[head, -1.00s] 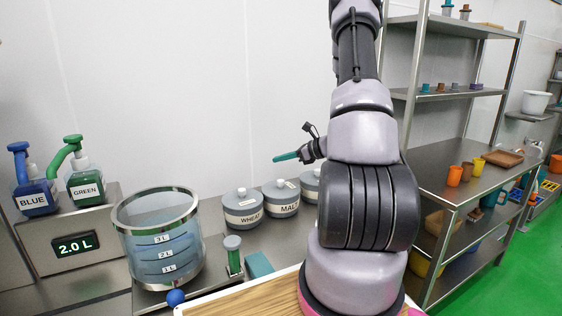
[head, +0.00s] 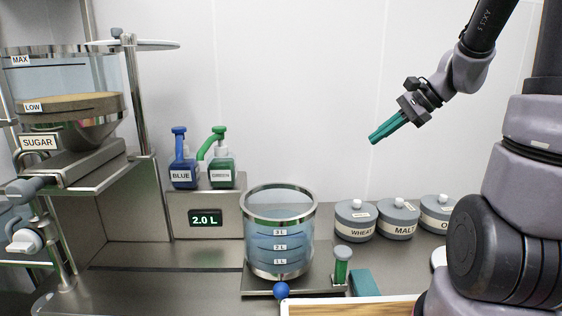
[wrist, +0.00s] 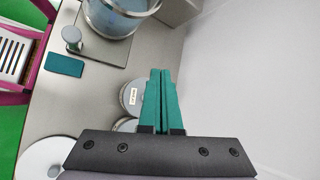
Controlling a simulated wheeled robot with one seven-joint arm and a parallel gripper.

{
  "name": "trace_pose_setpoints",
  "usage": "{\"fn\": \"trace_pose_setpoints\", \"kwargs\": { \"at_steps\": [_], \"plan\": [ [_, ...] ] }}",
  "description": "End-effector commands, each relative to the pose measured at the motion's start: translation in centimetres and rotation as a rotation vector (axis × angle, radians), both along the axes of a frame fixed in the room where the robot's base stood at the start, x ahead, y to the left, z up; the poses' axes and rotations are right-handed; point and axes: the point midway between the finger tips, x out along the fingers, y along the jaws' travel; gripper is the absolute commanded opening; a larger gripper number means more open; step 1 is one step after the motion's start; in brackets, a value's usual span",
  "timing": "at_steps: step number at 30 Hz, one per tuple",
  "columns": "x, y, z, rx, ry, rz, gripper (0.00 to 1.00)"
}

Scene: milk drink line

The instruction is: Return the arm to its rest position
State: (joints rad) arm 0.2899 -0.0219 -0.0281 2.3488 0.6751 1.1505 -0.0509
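My gripper (head: 374,139) is raised in the air in front of the white wall, above the row of grey lidded jars. Its teal fingers point down and to the left and lie side by side. In the wrist view the fingers (wrist: 161,72) are together with only a thin line between them, and nothing shows in their grip. A jar shows beneath and beside them. My arm rises along the right side of the head view, bent at its upper joints.
Blue (head: 182,165) and green (head: 222,170) pump bottles and a sugar hopper (head: 70,110) are left. Air around my gripper is clear.

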Motion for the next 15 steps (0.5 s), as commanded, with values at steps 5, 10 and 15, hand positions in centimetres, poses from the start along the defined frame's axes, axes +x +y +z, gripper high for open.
{"fn": "trace_pose_setpoints", "kwargs": {
  "at_steps": [5,10,15],
  "plan": [
    [-5.2,1.6,3.6,-0.262,-0.170,0.216,0.00],
    [-9.5,1.6,6.2,-0.512,-0.343,0.381,0.00],
    [-12.6,0.9,8.4,-0.720,-0.500,0.491,0.00]
  ]
}}
